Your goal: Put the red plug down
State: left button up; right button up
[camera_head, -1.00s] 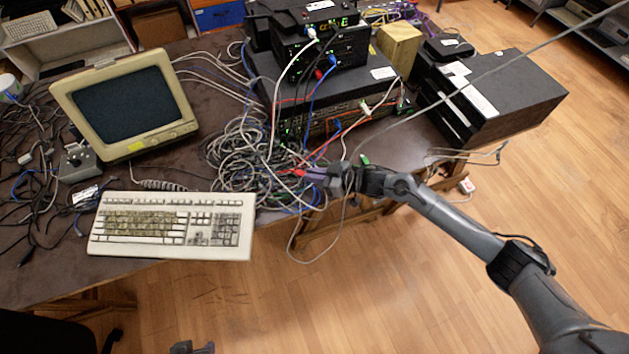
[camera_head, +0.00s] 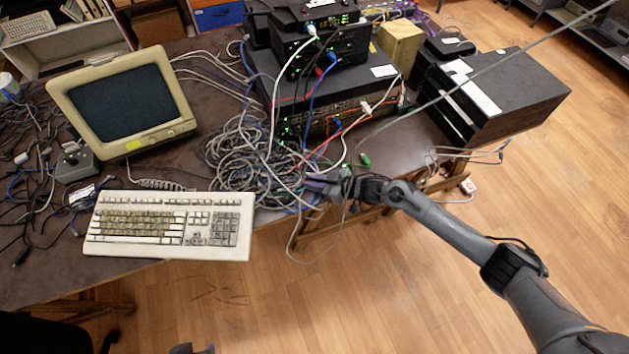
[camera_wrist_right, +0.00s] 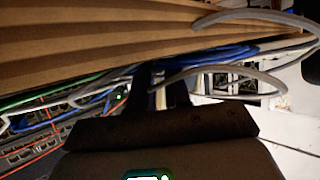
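My right gripper (camera_head: 316,184) is low over the front edge of the table, at the near right side of the cable tangle. Its fingers point left into the cables. The gap between the fingertips is too small and dark to read, also in the right wrist view, where a dark finger (camera_wrist_right: 148,82) stands in front of the cables. I cannot make out the red plug at the fingertips; it may be hidden by the fingers or cables. A grey part, probably my left gripper (camera_head: 185,349), barely shows at the bottom edge.
The grey cable tangle (camera_head: 245,155) lies left of the right gripper. A keyboard (camera_head: 170,225) and a monitor (camera_head: 120,100) are farther left. Stacked network devices (camera_head: 340,90) stand behind, with cables hanging down. A black box (camera_head: 510,95) is at the right.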

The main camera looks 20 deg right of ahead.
jog(key=shift+o, duration=1.3)
jog(key=shift+r, duration=0.1)
jog(key=shift+s+d+r+p, duration=0.1)
jog(key=shift+d+r+p, duration=0.05)
jog(key=shift+r+p, duration=0.3)
jog(key=p+v, duration=0.2)
jog(key=v, duration=0.9)
jog(key=s+a+m+h, duration=0.3)
jog(key=s+a+h, duration=0.2)
jog(key=s+a, duration=0.35)
jog(key=s+d+r+m+g+h, duration=0.1)
jog(key=s+d+m+g+h, duration=0.1)
jog(key=s, duration=0.7)
jog(key=s+d+r+m+g+h, duration=0.1)
jog(key=s+d+m+g+h, duration=0.1)
jog(key=s, duration=0.7)
jog(key=shift+d+r+g, duration=0.4)
jog(key=shift+d+g, duration=0.05)
jog(key=shift+g, duration=0.45)
